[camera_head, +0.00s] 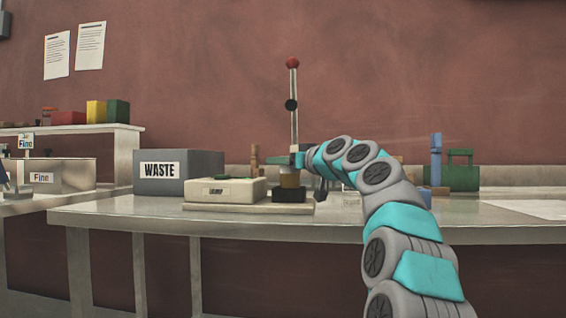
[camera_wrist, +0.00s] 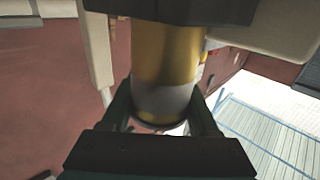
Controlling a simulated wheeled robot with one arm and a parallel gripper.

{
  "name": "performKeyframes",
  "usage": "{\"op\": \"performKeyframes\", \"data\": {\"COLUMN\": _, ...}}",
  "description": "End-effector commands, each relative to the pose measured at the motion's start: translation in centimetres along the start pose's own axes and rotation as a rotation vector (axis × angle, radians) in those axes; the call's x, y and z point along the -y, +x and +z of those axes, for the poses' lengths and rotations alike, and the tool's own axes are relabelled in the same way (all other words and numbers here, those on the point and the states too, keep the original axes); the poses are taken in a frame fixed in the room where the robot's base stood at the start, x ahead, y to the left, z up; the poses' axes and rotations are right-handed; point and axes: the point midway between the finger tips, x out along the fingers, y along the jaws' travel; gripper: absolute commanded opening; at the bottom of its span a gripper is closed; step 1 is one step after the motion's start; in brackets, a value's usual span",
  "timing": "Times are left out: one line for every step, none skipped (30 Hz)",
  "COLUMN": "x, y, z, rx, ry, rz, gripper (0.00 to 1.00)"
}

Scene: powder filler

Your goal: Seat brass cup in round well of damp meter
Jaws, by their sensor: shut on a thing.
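The damp meter (camera_head: 232,190) is a cream box with a label on a pale base plate. A black block (camera_head: 291,195), which looks like its well, stands at its right end; a dark block also shows at the top of the wrist view (camera_wrist: 190,9). The brass cup (camera_head: 289,181) is upright, directly over the black block. In the wrist view the cup (camera_wrist: 165,55) sits between both fingers of my gripper (camera_wrist: 163,108), which is shut on it. The cup's lower end meets the dark block's outline; how deep it sits is hidden.
A grey WASTE bin (camera_head: 178,172) stands behind the meter to the left. A tall lever with a red knob (camera_head: 293,63) rises behind the cup. A blue bottle-like object (camera_head: 436,158) and green box (camera_head: 462,177) stand right. The front table edge is clear.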

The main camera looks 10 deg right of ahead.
Motion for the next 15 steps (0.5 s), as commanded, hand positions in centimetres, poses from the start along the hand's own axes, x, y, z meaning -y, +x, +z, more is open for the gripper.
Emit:
{"op": "performKeyframes", "data": {"x": 0.0, "y": 0.0, "z": 0.2, "rx": 0.000, "ry": 0.000, "rz": 0.000, "gripper": 0.02}}
{"op": "performKeyframes", "data": {"x": 0.0, "y": 0.0, "z": 0.3, "rx": 0.000, "ry": 0.000, "rz": 0.000, "gripper": 0.02}}
{"op": "performKeyframes", "data": {"x": 0.0, "y": 0.0, "z": 0.4, "rx": 0.000, "ry": 0.000, "rz": 0.000, "gripper": 0.02}}
{"op": "performKeyframes", "data": {"x": 0.0, "y": 0.0, "z": 0.4, "rx": 0.000, "ry": 0.000, "rz": 0.000, "gripper": 0.02}}
{"op": "performKeyframes", "data": {"x": 0.0, "y": 0.0, "z": 0.5, "rx": 0.000, "ry": 0.000, "rz": 0.000, "gripper": 0.02}}
{"op": "performKeyframes", "data": {"x": 0.0, "y": 0.0, "z": 0.6, "rx": 0.000, "ry": 0.000, "rz": 0.000, "gripper": 0.02}}
{"op": "performKeyframes", "data": {"x": 0.0, "y": 0.0, "z": 0.6, "rx": -0.001, "ry": 0.000, "rz": 0.000, "gripper": 0.02}}
{"op": "performKeyframes", "data": {"x": 0.0, "y": 0.0, "z": 0.7, "rx": -0.001, "ry": 0.000, "rz": 0.000, "gripper": 0.02}}
{"op": "performKeyframes", "data": {"x": 0.0, "y": 0.0, "z": 0.8, "rx": -0.001, "ry": 0.000, "rz": 0.000, "gripper": 0.02}}
{"op": "performKeyframes", "data": {"x": 0.0, "y": 0.0, "z": 0.8, "rx": -0.001, "ry": 0.000, "rz": 0.000, "gripper": 0.02}}
{"op": "performKeyframes", "data": {"x": 0.0, "y": 0.0, "z": 0.9, "rx": 0.000, "ry": 0.000, "rz": 0.000, "gripper": 0.02}}
{"op": "performKeyframes", "data": {"x": 0.0, "y": 0.0, "z": 1.0, "rx": -0.001, "ry": 0.000, "rz": 0.000, "gripper": 0.02}}
{"op": "performKeyframes", "data": {"x": 0.0, "y": 0.0, "z": 1.1, "rx": 0.000, "ry": 0.000, "rz": 0.000, "gripper": 0.02}}
{"op": "performKeyframes", "data": {"x": 0.0, "y": 0.0, "z": 1.1, "rx": 0.000, "ry": 0.000, "rz": 0.000, "gripper": 0.02}}
{"op": "performKeyframes", "data": {"x": 0.0, "y": 0.0, "z": 1.2, "rx": 0.000, "ry": 0.000, "rz": 0.000, "gripper": 0.02}}
